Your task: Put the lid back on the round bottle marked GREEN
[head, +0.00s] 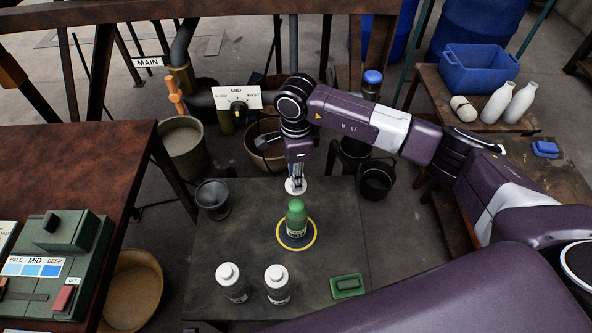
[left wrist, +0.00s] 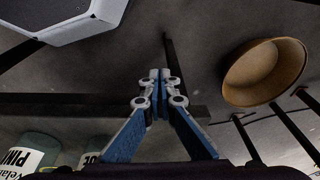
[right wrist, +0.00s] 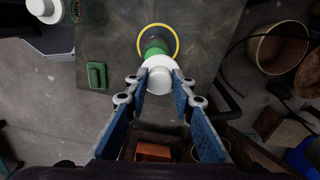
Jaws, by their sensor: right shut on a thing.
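The round green bottle (head: 295,217) stands upright inside a yellow ring (head: 281,237) on the dark table. Its label is too small to read. My right gripper (head: 294,178) is shut on a white round lid (head: 296,187) and holds it behind the bottle in the head view, apart from it as far as I can tell. In the right wrist view the lid (right wrist: 161,78) sits between the fingertips and partly covers the green bottle (right wrist: 153,47). My left gripper (left wrist: 159,76) is shut and empty, with its fingertips together, away from the bottle.
Two white-capped bottles (head: 231,283) (head: 277,285) stand at the table's front. A green block (head: 347,286) lies at the front right. A dark cup (head: 213,198) stands at the back left. The dark tabletop (head: 335,225) is clear right of the ring.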

